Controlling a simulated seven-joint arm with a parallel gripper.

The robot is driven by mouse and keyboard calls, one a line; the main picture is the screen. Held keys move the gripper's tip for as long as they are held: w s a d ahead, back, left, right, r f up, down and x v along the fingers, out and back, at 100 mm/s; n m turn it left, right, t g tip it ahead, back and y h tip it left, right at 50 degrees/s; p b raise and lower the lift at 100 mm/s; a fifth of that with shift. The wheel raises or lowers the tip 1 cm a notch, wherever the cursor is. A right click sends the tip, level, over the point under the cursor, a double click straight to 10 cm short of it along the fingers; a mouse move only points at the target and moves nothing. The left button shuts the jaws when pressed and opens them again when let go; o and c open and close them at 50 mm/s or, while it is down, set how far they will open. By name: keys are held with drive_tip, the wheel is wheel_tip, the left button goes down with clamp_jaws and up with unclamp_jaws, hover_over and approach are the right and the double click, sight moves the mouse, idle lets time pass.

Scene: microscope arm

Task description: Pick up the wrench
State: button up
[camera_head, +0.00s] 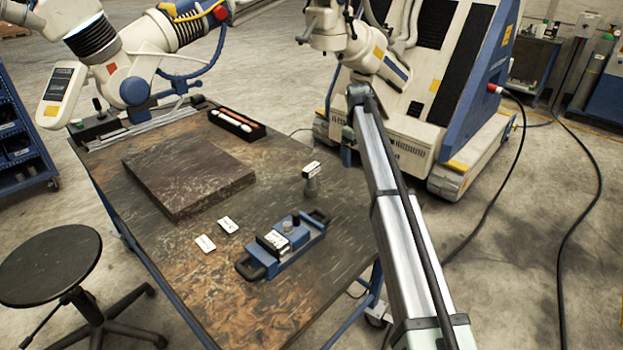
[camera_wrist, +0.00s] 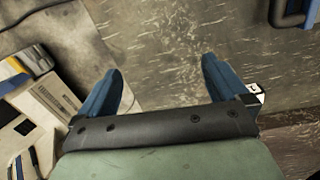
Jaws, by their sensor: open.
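I cannot make out a wrench in either view. My gripper (camera_wrist: 162,66) shows in the wrist view with its two blue fingers spread wide apart and nothing between them. In the head view my silver arm reaches up from the bottom right, and its far end is near the right back side of the workbench (camera_head: 190,255). The fingers are small and partly hidden there.
A round stool (camera_head: 50,265) stands left. The bench's front is clear.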

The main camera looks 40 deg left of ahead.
wheel_tip(320, 180, up, 6)
drive_tip(key=n, duration=0.2)
hover_over(311, 167)
drive_tip(key=shift+g+y, duration=0.3)
drive_tip(key=shift+g, duration=0.1)
wheel_tip(311, 167, down, 13)
drive_tip(key=shift+f, duration=0.2)
drive_tip(key=c, duration=1.1)
drive_tip(key=shift+r, duration=0.1)
